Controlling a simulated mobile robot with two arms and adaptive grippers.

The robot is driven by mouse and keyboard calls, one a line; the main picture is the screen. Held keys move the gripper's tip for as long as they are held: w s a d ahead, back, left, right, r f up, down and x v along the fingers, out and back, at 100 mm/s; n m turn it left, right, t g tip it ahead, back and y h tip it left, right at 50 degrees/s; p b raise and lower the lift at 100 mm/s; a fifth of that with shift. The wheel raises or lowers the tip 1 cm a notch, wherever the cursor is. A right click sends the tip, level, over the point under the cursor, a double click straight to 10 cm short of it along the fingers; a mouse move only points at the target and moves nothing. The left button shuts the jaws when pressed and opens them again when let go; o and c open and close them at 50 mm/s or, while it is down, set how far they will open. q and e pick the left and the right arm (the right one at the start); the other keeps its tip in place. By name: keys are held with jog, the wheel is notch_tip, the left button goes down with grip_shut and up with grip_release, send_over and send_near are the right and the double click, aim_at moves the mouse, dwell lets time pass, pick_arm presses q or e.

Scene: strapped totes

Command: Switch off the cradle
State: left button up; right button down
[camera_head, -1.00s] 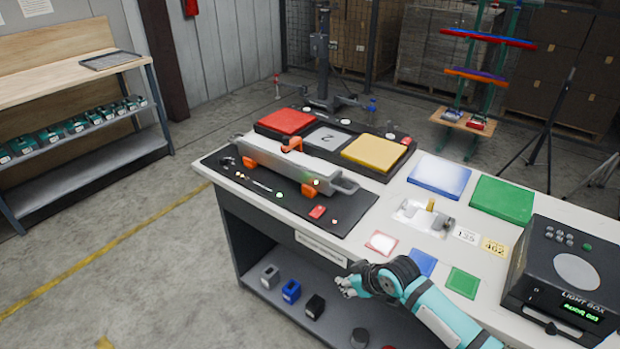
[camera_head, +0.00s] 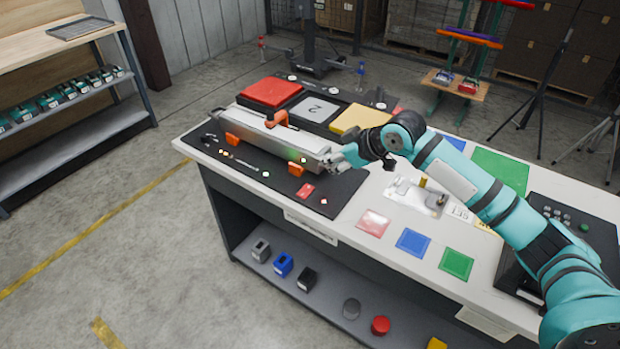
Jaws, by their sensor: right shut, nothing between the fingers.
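The cradle (camera_head: 270,137) is a long grey unit with orange clamps, lying on a black mat (camera_head: 325,197) at the left part of the workbench. A green light (camera_head: 304,159) glows near its right end, and an orange handle (camera_head: 277,120) sits on top. My right gripper (camera_head: 335,161) is shut and empty, right at the cradle's right end. Whether it touches the cradle I cannot tell. The gripper and wrist hide part of that end. My left gripper is not in view.
A red pad (camera_head: 271,92), a grey "2" pad (camera_head: 315,109) and a yellow pad (camera_head: 359,119) lie behind the cradle. Coloured cards, including a blue one (camera_head: 413,242), lie to the right.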

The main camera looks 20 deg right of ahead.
jog(key=p, duration=0.2)
send_over(310, 188)
jog(key=f, duration=0.6)
jog(key=shift+s+a+f, duration=0.1)
jog(key=shift+s+f, duration=0.15)
jog(key=shift+s, duration=0.05)
jog(key=f, duration=0.3)
jog(key=shift+w+f, duration=0.25)
jog(key=shift+f, duration=0.5)
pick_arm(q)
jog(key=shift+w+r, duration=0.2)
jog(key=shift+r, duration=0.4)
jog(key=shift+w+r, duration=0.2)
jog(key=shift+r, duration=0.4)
